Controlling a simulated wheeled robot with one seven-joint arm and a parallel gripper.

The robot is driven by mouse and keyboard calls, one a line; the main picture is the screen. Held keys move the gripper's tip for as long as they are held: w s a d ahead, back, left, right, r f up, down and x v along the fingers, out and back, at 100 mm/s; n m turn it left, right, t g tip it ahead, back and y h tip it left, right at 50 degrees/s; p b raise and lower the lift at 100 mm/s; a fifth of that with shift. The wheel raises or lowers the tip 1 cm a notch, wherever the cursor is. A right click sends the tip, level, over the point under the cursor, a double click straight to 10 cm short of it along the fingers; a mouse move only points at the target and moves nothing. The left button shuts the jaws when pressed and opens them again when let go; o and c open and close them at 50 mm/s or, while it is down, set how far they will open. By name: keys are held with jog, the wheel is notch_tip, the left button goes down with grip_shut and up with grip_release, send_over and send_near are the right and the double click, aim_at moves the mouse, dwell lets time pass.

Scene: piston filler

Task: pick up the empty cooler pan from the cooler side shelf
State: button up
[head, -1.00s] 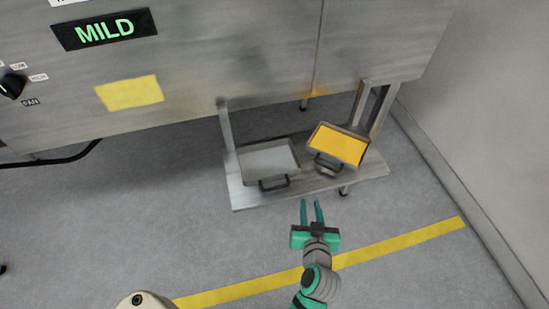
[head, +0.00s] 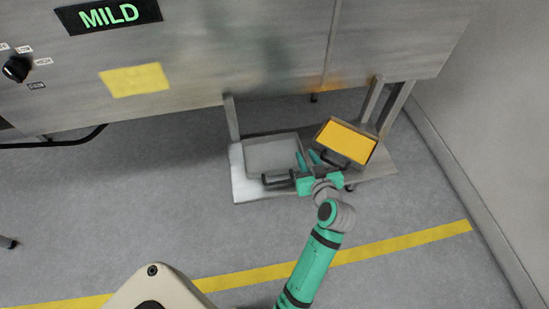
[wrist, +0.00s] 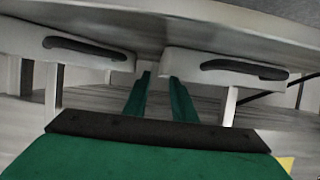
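The empty grey cooler pan (head: 270,153) sits on the left part of the low side shelf (head: 245,187), its dark handle (head: 277,181) on the near side. A second pan with yellow-orange contents (head: 346,142) sits to its right, slightly turned. My gripper (head: 308,158) is open and empty between the two pans, beside the right end of the empty pan's handle. In the wrist view the two green fingers (wrist: 160,95) are apart, with a pale dark-handled pan front on each side. Which pan is which cannot be told there.
The large metal machine (head: 210,60) with the MILD sign stands behind the shelf. Shelf posts (head: 232,118) rise at the left and right. A wall (head: 480,110) closes off the right. Open floor (head: 120,210) lies in front and to the left.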

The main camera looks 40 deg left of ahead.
aim_at(302, 150)
jog(key=x, duration=0.3)
jog(key=shift+a, duration=0.25)
jog(key=shift+x, duration=0.85)
jog(key=shift+w+d, duration=0.1)
grip_shut()
